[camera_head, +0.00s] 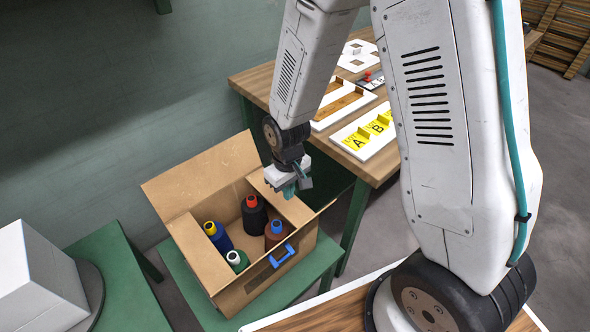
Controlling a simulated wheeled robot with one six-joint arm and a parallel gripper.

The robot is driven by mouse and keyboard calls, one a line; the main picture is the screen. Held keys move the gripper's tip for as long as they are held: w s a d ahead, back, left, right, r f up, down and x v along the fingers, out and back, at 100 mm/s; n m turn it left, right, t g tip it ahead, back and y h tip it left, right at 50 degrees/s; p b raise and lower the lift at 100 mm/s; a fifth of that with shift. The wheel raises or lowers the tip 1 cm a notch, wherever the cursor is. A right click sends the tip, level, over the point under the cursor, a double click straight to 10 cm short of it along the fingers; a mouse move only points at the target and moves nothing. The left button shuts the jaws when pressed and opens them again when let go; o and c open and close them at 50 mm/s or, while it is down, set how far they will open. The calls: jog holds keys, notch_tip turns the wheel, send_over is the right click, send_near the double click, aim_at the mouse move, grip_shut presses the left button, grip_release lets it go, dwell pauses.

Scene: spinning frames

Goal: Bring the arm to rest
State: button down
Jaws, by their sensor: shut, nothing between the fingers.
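My white arm comes down from the top of the head view, with its base at the lower right. My gripper (290,188) points down over the right rear part of an open cardboard box (262,292). Its greenish fingers are shut with nothing between them. Below and to the left of it, the box holds a blue spool with a yellow top (217,237), a black spool with a red top (254,214), a brown spool with a blue top (275,235) and a green spool with a white top (237,261).
The box stands on a green table (312,270). A wooden table (256,84) behind carries white trays and yellow plates marked A and B (367,138). A white box-shaped object (38,280) is at the lower left. A blue handle (282,256) is on the box front.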

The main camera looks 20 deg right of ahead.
dwell(0.3)
jog(key=s+d+r+m, duration=0.1)
jog(key=s+d+r, duration=0.2)
jog(key=s+r, duration=0.4)
jog(key=s+d+r+m+t, duration=0.1)
jog(key=s+r, duration=0.5)
jog(key=r, duration=0.7)
jog(key=s+d+r+m, duration=0.2)
jog(key=s+d+r, duration=0.2)
jog(key=s+r, duration=0.3)
notch_tip(320, 180, up, 3)
jog(key=shift+s+d+r, duration=0.15)
jog(key=shift+s+d, duration=0.15)
jog(key=shift+d, duration=0.05)
jog(key=shift+s, duration=0.1)
